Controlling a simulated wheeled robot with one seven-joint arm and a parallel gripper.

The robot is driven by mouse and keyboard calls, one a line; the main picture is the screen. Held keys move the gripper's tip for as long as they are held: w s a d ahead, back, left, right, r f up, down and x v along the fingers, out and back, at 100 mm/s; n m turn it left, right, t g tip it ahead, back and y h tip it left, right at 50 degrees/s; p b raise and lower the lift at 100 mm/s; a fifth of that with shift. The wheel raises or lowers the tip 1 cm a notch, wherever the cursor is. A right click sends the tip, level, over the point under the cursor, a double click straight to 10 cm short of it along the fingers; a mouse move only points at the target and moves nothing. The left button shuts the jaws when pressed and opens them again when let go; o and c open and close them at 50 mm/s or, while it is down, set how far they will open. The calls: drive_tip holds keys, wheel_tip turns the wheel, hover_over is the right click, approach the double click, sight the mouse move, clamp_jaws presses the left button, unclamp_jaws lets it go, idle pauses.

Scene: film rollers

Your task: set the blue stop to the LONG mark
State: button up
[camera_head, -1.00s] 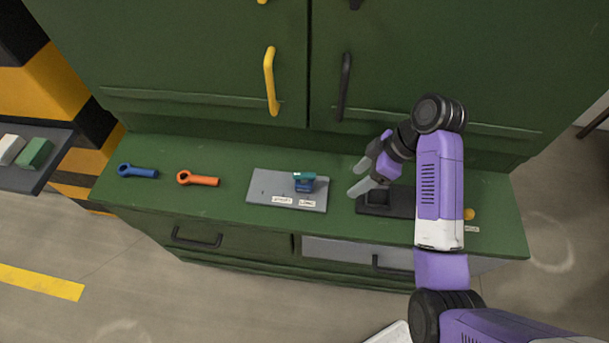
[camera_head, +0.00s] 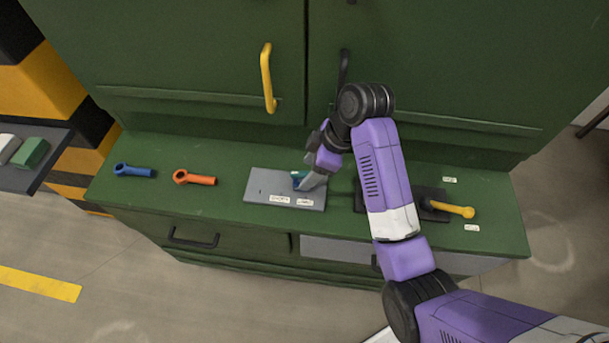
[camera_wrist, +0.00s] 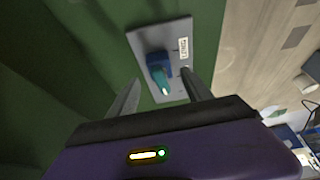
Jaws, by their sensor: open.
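The blue stop (camera_head: 297,184) has a teal top and sits on a grey plate (camera_head: 262,181) on the green cabinet top. It stands behind the white LONG label (camera_head: 305,202); the SHORT label (camera_head: 279,199) is to the left. Exact alignment with a mark cannot be told. My gripper (camera_head: 306,183) is over the right part of the plate and partly hides the stop. In the wrist view, the open fingers (camera_wrist: 160,76) appear on either side of the blue stop (camera_wrist: 157,63) and its teal part. Contact is not visible.
A blue wrench-like piece (camera_head: 134,170) and an orange one (camera_head: 195,178) lie to the left. A black base with a yellow-ended lever (camera_head: 453,209) is at right, partly behind my arm. Cabinet doors with a yellow handle (camera_head: 268,78) rise behind.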

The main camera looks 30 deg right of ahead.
sight(304, 177)
drive_tip(key=shift+x, duration=2.15)
drive_tip(key=shift+s+d+f, duration=0.1)
drive_tip(key=shift+s+d, duration=0.05)
drive_tip(key=shift+c, duration=0.2)
clamp_jaws()
